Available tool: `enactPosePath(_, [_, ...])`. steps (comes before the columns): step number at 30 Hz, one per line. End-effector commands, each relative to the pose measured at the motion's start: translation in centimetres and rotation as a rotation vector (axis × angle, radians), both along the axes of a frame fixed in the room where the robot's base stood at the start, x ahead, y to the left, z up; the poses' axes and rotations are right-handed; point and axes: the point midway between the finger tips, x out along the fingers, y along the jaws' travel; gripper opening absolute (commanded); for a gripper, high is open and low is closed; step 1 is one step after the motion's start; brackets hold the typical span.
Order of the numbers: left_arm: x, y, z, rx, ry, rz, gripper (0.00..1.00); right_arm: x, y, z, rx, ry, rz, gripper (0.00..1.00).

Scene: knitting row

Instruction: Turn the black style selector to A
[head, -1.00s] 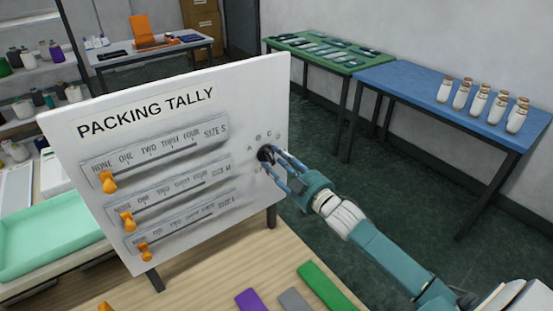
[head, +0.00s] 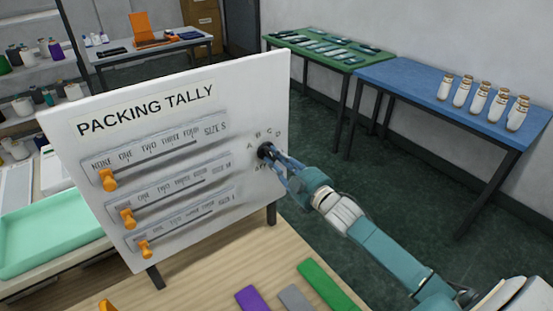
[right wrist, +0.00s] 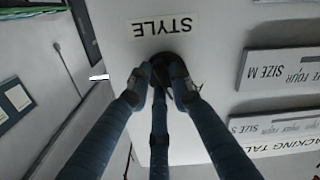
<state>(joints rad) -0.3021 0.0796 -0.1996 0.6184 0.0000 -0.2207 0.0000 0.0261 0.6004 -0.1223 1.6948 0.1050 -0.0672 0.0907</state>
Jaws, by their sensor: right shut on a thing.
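The black style selector (head: 264,150) is a round dark knob at the right side of the white PACKING TALLY board (head: 150,88). Small letters A, B, C, D arc above it. My right gripper (head: 270,157) reaches it from the lower right and is shut on it. In the right wrist view, the gripper's fingers (right wrist: 156,88) close around the dark knob (right wrist: 165,60), beside an upside-down STYLE label (right wrist: 162,26). The fingers hide most of the knob, so I cannot tell which letter it points to.
Three sliders with orange knobs (head: 109,180) sit on the board's left. Purple (head: 258,300), grey (head: 296,298) and green (head: 328,286) strips lie on the wooden table (head: 215,265). A blue table (head: 420,90) with several white bottles stands behind, right of my arm.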

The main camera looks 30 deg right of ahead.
Motion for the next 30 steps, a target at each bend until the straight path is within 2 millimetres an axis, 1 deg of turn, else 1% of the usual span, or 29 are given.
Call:
enactPosePath(12, [0.25,0.01,0.04,0.0,-0.004,-0.001,0.35,0.01,-0.09,0.24,-0.307,-0.043,0.001,0.0])
enactPosePath(18, [0.36,-0.01,0.0,0.0,-0.005,-0.001,0.35,0.02,-0.11,0.34,-0.433,-0.06,0.001,0.0])
enactPosePath(24, [0.37,-0.01,-0.04,0.0,-0.006,-0.001,0.35,0.01,-0.08,0.42,-0.511,-0.071,0.001,0.0])
enactPosePath(30, [0.38,0.0,-0.05,0.0,-0.006,-0.001,0.35,0.01,-0.07,0.43,-0.547,-0.076,0.001,0.0])
